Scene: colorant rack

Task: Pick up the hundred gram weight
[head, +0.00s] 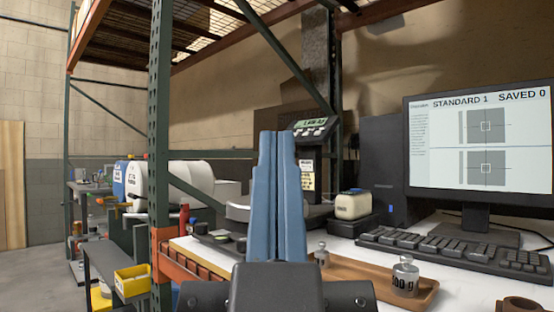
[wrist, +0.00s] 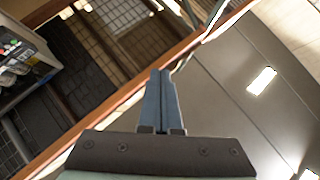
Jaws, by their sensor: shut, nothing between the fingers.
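Two metal weights with knobs stand on a brown tray (head: 365,284) in the head view. The larger weight (head: 405,277) is at the tray's right; its label ends in "00 g", but its first digit is hard to read. A smaller weight (head: 321,257) stands at the tray's left, close beside my blue fingers, with its label unreadable. I cannot tell for sure which one is the hundred gram weight. My gripper (head: 278,137) points upward, shut and empty, in front of the bench. The wrist view shows its closed fingers (wrist: 161,73) against the ceiling and rack; no weight is there.
A scale display (head: 312,127) is behind my fingers.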

